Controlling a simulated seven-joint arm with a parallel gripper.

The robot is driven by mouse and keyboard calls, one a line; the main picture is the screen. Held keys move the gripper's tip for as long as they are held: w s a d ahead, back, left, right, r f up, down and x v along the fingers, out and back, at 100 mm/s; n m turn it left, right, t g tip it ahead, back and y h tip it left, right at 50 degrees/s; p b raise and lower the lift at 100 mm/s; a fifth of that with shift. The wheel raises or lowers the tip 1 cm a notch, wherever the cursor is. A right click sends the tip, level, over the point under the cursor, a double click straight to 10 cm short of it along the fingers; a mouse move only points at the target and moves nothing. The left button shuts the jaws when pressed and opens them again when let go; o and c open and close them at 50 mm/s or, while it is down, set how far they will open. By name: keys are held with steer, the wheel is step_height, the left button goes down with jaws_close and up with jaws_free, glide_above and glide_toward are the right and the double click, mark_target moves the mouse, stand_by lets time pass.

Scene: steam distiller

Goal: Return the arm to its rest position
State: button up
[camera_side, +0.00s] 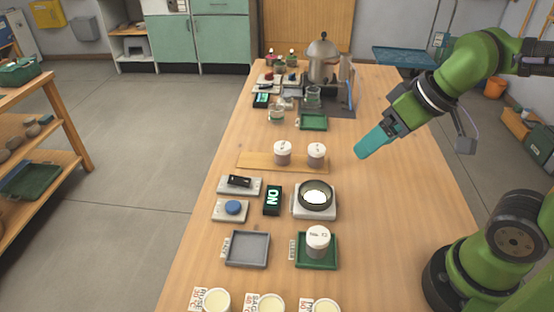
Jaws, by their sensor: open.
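My gripper (366,150) is at the end of my green arm on the right. Its teal fingers point down and to the left, above the right half of the wooden table (410,205). It is open, holds nothing and touches nothing. Two white-lidded jars, one on the left (283,154) and one on the right (316,155), stand on a wooden board to the left of it. The steam distiller (322,62) stands at the far end of the table.
A round dish (316,195) sits on a pale square base. A lidded jar (318,239) stands in a green tray (332,262); a grey tray (247,249) is empty. The table's right side is clear.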

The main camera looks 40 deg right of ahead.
steer(key=d+m, duration=0.1)
steer(key=m, duration=0.1)
steer(key=s+d+r+m+t, duration=0.1)
steer(key=m, duration=0.1)
steer(key=shift+r+t, duration=0.1)
steer(key=shift+t, duration=0.2)
